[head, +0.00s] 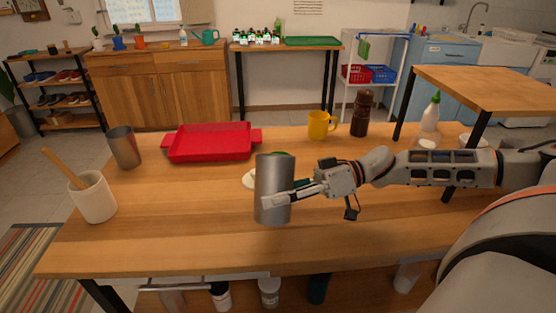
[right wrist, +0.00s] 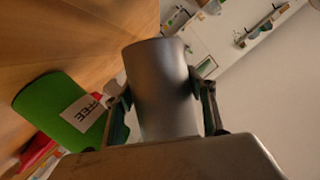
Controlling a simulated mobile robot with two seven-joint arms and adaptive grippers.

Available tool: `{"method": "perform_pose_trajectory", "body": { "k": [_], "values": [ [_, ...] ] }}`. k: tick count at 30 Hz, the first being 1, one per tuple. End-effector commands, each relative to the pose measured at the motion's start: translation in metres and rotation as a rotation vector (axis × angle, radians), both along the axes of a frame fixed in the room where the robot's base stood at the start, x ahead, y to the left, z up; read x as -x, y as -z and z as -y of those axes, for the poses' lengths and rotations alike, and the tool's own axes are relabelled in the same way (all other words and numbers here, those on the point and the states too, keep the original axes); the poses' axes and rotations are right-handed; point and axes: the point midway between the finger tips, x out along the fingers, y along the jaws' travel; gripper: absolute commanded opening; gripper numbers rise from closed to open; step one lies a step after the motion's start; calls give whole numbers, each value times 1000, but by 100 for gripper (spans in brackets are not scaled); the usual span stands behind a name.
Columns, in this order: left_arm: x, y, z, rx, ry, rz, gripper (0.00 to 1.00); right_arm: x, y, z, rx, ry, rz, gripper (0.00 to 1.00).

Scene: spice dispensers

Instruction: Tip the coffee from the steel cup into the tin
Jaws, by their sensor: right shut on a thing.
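My right gripper (head: 293,194) is shut on a tall steel cup (head: 272,178) over the middle of the table. The cup looks about upright in the head view; its inside and any coffee are hidden. In the right wrist view the cup (right wrist: 163,92) sits between the fingers. A green tin (right wrist: 52,105) with a white label reading COFFEE stands beside it there. In the head view the tin is mostly hidden behind the cup and gripper; only bits of green (head: 284,154) show. A second steel cup (head: 123,147) stands at the table's left. My left gripper is out of view.
A red tray (head: 210,142) lies behind the held cup. A white crock (head: 93,198) with a wooden spoon stands front left. A yellow mug (head: 319,125), brown mill (head: 361,113) and white bottle (head: 430,114) stand at the back right.

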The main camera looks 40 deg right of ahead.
Motion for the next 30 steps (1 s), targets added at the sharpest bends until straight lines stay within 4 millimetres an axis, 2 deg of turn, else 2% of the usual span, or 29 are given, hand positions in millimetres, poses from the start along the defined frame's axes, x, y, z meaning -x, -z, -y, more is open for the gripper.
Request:
{"method": "perform_pose_trajectory", "body": {
  "k": [6, 13, 19, 30],
  "values": [
    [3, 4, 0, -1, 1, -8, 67, -4, -19, 4, -74, 0, -78, 29],
    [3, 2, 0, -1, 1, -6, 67, -3, -31, 3, -154, 1, -158, 29],
    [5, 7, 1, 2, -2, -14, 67, -2, -28, 2, -224, -1, -240, 29],
    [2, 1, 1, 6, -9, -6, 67, 0, -40, 0, -343, -1, -362, 29]
  ]
}}
